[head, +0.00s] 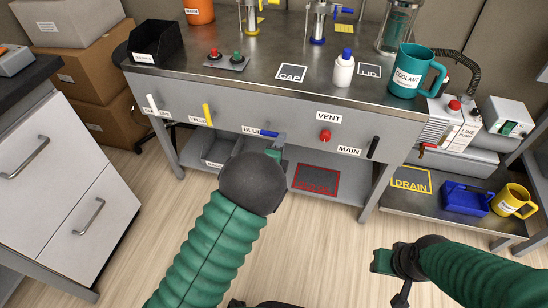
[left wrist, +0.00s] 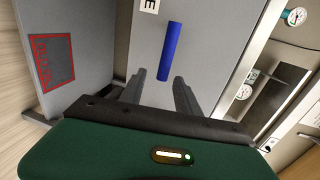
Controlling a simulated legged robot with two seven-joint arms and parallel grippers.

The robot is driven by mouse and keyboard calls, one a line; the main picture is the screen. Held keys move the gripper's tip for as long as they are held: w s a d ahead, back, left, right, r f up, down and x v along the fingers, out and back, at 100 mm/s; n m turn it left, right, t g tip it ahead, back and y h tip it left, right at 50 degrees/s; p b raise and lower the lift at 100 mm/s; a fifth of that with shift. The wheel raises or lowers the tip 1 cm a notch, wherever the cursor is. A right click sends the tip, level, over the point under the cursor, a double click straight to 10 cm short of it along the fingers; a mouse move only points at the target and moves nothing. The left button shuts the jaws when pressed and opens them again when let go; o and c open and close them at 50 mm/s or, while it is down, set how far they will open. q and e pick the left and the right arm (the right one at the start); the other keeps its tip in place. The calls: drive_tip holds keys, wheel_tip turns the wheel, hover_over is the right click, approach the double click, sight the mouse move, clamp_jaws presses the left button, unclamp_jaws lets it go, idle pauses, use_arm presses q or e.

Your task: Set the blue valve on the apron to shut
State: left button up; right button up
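The blue valve's lever (head: 268,133) is on the grey apron (head: 180,98), beside the label "BLUE" (head: 251,130). It lies nearly level in the head view. My left gripper (head: 279,142) is at the apron, close to this lever, with its dark wrist hiding part of it. In the left wrist view the blue lever (left wrist: 168,50) stands out ahead, its near end in line with the gap between two spread fingers (left wrist: 160,85). I cannot tell whether they touch it. My right gripper (head: 398,275) is low at the right, over the floor; its fingers are unclear.
Along the apron are a white lever (head: 152,103), a yellow lever (head: 207,114), a red knob (head: 325,136) under "VENT", and a black lever (head: 373,147) by "MAIN". A teal mug (head: 408,72) and a white bottle (head: 344,70) stand on the bench top. A lower shelf (head: 345,183) runs underneath.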

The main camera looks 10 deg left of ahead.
use_arm(q)
drive_tip(key=s+r+p, duration=0.2)
drive_tip(key=s+p, duration=0.1)
drive_tip(key=s, duration=0.9)
drive_tip(key=shift+s+a+r, duration=0.15)
drive_tip(key=shift+s+r, duration=0.05)
drive_tip(key=s+a+r+n+g, duration=0.1)
drive_tip(key=s+a+n+g, duration=0.2)
drive_tip(key=s+n+g, duration=0.5)
drive_tip(key=s+a+n+g, duration=0.3)
drive_tip(key=s+n+g, duration=0.2)
drive_tip(key=s+n, duration=0.55)
drive_tip(key=w+p+v, duration=0.3)
drive_tip(key=p+v, duration=1.2)
drive_tip(key=w+d+r+p+v, duration=0.1)
drive_tip(key=w+p+v, duration=0.2)
drive_tip(key=p+v, duration=1.2)
drive_tip(key=shift+d+r+y+p, duration=0.25)
drive_tip(key=shift+y+p, duration=0.05)
drive_tip(key=shift+p, duration=0.2)
